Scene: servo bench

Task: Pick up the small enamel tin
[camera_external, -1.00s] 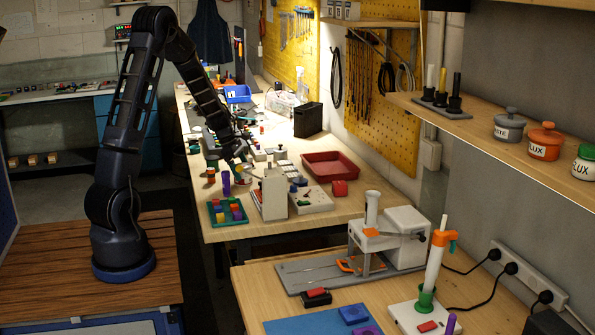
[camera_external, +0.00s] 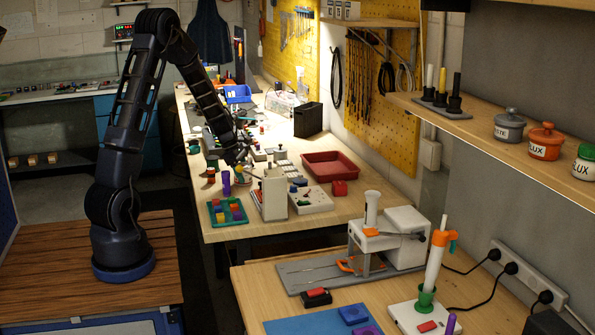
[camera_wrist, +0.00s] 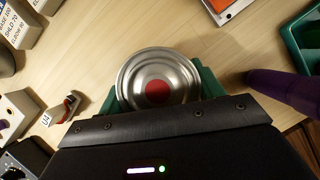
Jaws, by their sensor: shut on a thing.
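In the wrist view a round, shiny metal tin (camera_wrist: 158,80) with a red centre sits between the green fingers of my gripper (camera_wrist: 158,92). One finger shows on each side of it, and the gripper is shut on it. The dark gripper body covers the view below the tin. In the external view my gripper (camera_external: 238,162) is low over the far bench, behind a white device (camera_external: 274,195). The tin is too small and covered there to make out clearly. I cannot tell whether the tin touches the bench.
A purple cylinder (camera_wrist: 285,92) stands close to the right of my gripper in the wrist view. A green tray (camera_wrist: 291,40) is at the right edge, and labelled boxes (camera_wrist: 22,25) are at upper left. A red tray (camera_external: 330,180) lies further right on the bench.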

